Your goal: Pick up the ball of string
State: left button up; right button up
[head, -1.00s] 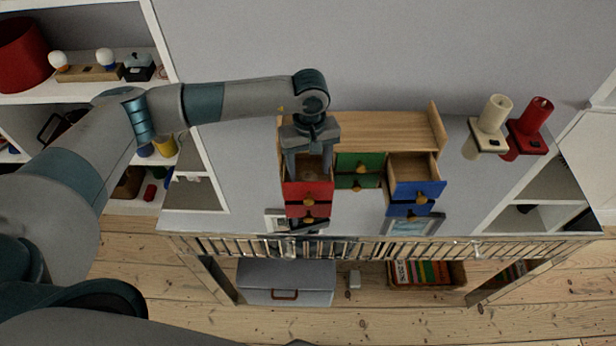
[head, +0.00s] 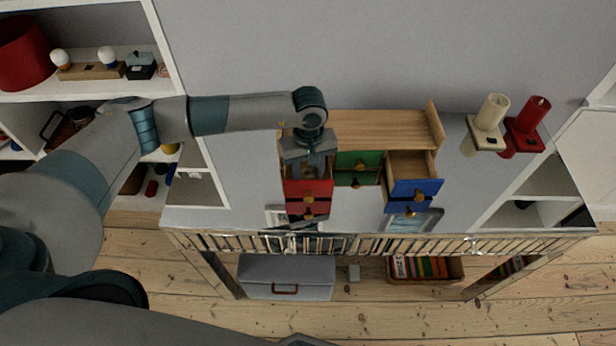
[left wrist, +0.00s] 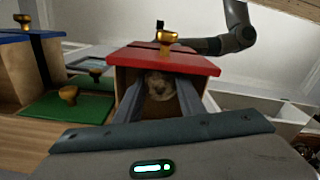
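The ball of string (left wrist: 160,86) is a pale, beige round thing inside the open red drawer (left wrist: 172,60), seen in the left wrist view. In the head view the red drawer (head: 308,189) is the upper left one of the small wooden cabinet, and my gripper hides the ball. My left gripper (head: 308,172) points down into this drawer. In the left wrist view the fingers of my left gripper (left wrist: 160,92) stand apart, one on each side of the ball. Whether they touch it is unclear. My right gripper is not in view.
An open blue drawer (head: 415,189) and a shut-looking green drawer (head: 358,160) are to the right. Cream (head: 492,112) and red candles (head: 532,115) are on the right. White shelves flank the table.

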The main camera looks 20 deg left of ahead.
aim_at(308, 174)
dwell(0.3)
pick_arm(q)
jog(key=shift+r+b, duration=0.3)
jog(key=shift+r, duration=0.25)
notch_tip(308, 174, up, 8)
jog(key=b, duration=0.3)
jog(key=shift+r, duration=0.5)
